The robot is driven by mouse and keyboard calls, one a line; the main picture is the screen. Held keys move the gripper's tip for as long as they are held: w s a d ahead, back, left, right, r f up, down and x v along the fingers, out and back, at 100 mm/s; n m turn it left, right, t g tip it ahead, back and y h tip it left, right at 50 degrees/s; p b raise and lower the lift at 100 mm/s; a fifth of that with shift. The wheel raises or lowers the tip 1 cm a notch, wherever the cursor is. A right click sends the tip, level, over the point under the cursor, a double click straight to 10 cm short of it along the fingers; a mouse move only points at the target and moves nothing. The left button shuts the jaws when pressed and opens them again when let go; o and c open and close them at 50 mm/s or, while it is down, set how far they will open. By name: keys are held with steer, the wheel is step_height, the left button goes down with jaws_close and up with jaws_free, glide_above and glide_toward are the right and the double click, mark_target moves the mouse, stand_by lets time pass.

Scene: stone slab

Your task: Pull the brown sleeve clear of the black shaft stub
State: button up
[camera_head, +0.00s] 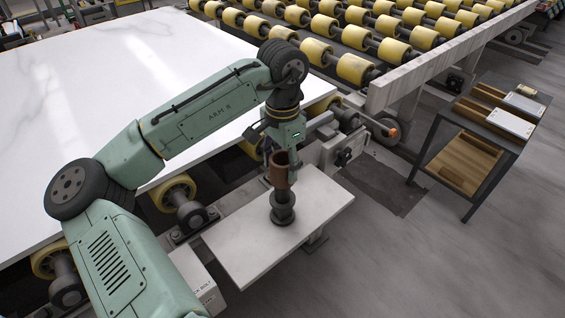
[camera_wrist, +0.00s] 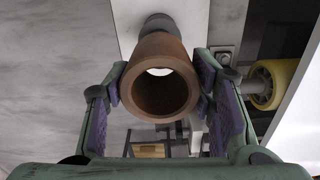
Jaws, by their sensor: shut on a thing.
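The brown sleeve (camera_head: 279,172) is a short tube, held roughly upright above the small pale table in the head view. In the wrist view the sleeve (camera_wrist: 160,88) shows its open end toward me, with a pale patch inside its bore. My gripper (camera_wrist: 160,84) is shut on it, with a purple-padded finger at each side. In the head view my gripper (camera_head: 279,154) is partly hidden at the sleeve's upper part. The black shaft stub (camera_head: 282,207) stands on a flanged base directly below. I cannot tell whether the sleeve's lower end still surrounds the stub's top.
The pale table (camera_head: 240,240) bears the stub and is otherwise bare. A large white slab (camera_head: 130,60) lies left and behind. Yellow rollers (camera_head: 358,68) run along the back. A dark cart (camera_head: 470,150) with trays stands right, with open floor in front.

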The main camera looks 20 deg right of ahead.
steer(key=shift+r, duration=0.1)
steer(key=shift+r, duration=3)
